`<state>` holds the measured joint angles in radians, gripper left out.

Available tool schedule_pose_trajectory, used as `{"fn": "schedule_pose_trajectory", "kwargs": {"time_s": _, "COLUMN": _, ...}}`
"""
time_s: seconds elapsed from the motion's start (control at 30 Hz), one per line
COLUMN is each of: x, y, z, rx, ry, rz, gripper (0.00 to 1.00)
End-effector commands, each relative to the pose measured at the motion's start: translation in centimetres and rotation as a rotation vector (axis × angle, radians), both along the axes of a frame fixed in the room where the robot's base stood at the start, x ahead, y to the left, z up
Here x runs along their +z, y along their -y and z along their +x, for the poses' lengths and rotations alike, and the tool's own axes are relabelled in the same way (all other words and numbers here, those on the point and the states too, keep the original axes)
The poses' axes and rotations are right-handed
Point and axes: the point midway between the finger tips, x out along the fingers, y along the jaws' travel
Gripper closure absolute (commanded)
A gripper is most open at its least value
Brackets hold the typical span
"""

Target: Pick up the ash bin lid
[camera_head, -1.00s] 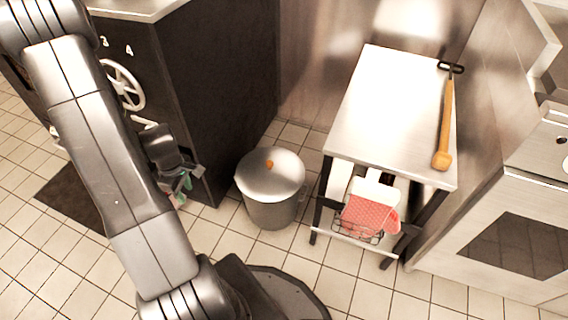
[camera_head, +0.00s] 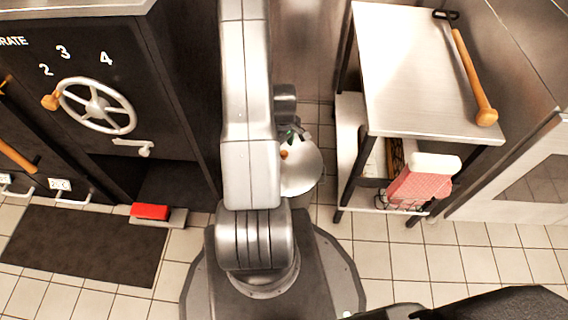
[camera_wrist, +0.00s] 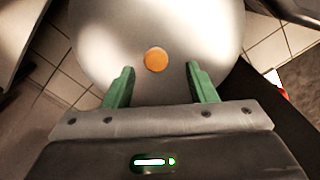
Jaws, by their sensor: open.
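The ash bin lid (camera_head: 303,170) is a round, shiny metal disc with a small orange knob (camera_wrist: 156,60) at its centre. In the head view my arm hides its left part and the bin below it. In the wrist view the lid (camera_wrist: 200,30) fills the upper middle. My gripper (camera_wrist: 158,75) is open, with its two green fingers on either side of the knob and slightly short of it, apart from it. In the head view my gripper (camera_head: 291,135) shows only in part over the lid's far side. The height gap between fingers and lid is hard to tell.
A steel table (camera_head: 420,85) with a wooden-handled tool (camera_head: 475,80) stands to the right. A dark oven with a handwheel (camera_head: 97,106) stands left, above a dark mat (camera_head: 85,245). Tiled floor is open in front.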

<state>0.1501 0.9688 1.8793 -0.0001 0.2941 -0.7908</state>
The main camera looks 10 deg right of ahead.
Motion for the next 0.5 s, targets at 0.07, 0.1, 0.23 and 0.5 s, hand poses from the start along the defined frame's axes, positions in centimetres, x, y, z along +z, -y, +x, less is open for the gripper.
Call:
{"fn": "schedule_pose_trajectory", "kwargs": {"time_s": 0.07, "x": -0.7, "y": 0.0, "z": 0.0, "rx": 0.0, "ry": -0.001, "rz": 0.0, "gripper": 0.49}}
{"fn": "schedule_pose_trajectory", "kwargs": {"time_s": 0.1, "x": -1.2, "y": 0.0, "z": 0.0, "rx": 0.0, "ry": -0.001, "rz": 0.0, "gripper": 0.49}}
{"fn": "schedule_pose_trajectory", "kwargs": {"time_s": 0.23, "x": -3.3, "y": 0.2, "z": 0.2, "rx": 0.0, "ry": -0.001, "rz": 0.0, "gripper": 0.49}}
{"fn": "schedule_pose_trajectory", "kwargs": {"time_s": 0.5, "x": -5.1, "y": 0.2, "z": 0.2, "rx": -0.001, "ry": 0.001, "rz": -0.002, "gripper": 0.49}}
